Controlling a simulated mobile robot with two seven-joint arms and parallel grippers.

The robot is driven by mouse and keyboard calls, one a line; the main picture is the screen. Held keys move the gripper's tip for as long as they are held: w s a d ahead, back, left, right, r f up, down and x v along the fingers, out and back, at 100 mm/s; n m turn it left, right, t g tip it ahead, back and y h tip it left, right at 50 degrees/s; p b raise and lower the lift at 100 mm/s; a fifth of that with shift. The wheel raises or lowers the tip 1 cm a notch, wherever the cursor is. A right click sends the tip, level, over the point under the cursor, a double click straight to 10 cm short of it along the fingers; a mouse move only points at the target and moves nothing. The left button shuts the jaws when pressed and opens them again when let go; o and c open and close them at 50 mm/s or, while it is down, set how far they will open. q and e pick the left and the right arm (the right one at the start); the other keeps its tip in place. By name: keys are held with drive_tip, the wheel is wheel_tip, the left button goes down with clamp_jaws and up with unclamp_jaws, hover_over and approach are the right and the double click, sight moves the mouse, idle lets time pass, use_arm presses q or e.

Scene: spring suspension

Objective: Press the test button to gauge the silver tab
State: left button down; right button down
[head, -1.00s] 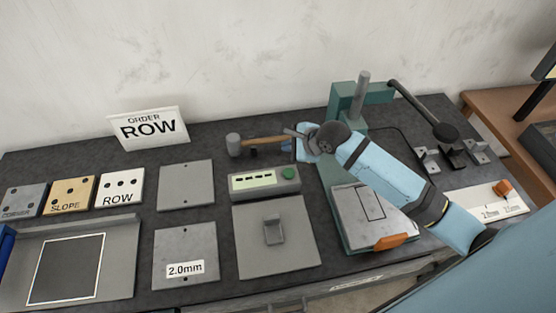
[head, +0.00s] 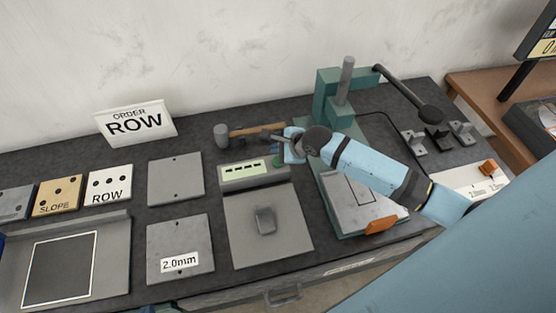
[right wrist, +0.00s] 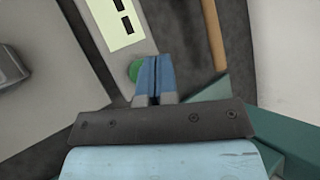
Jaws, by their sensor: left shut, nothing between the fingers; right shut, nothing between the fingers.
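The gauge box (head: 240,180) has a pale display with dark dashes and a green test button (head: 277,162) at its right end. My right gripper (head: 280,138) is shut and empty, fingertips down close to the button. In the right wrist view its blue fingertips (right wrist: 155,66) overlap the edge of the green button (right wrist: 136,71); I cannot tell whether they touch it. A grey metal tab (head: 265,220), apparently the silver tab, sits on the grey plate in front of the box. It also shows at the left of the right wrist view (right wrist: 10,66). My left gripper is not clearly in view.
A hammer (head: 221,136) lies behind the box. A teal press (head: 330,95) with a lever stands to the right, partly behind my right arm. More brackets (head: 436,138) stand far right. A 2.0mm plate (head: 180,262) and ORDER ROW sign (head: 135,124) are left.

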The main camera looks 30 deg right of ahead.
wheel_tip(320, 180, down, 2)
drive_tip(key=shift+a+f, duration=0.1)
use_arm(q)
drive_tip(key=shift+s+a+f+m, duration=0.2)
drive_tip(key=shift+s+f+m, duration=0.1)
drive_tip(key=shift+s, duration=0.15)
drive_tip(key=shift+w+d+r, duration=0.1)
drive_tip(key=shift+w+d, duration=0.05)
drive_tip(key=shift+w+r, duration=0.2)
drive_tip(key=shift+w, duration=0.2)
drive_tip(key=shift+s+f, duration=0.1)
drive_tip(key=shift+s, duration=0.05)
drive_tip(key=shift+s+f, duration=0.2)
drive_tip(key=shift+s, duration=0.15)
drive_tip(key=shift+w, duration=0.1)
idle(0.4)
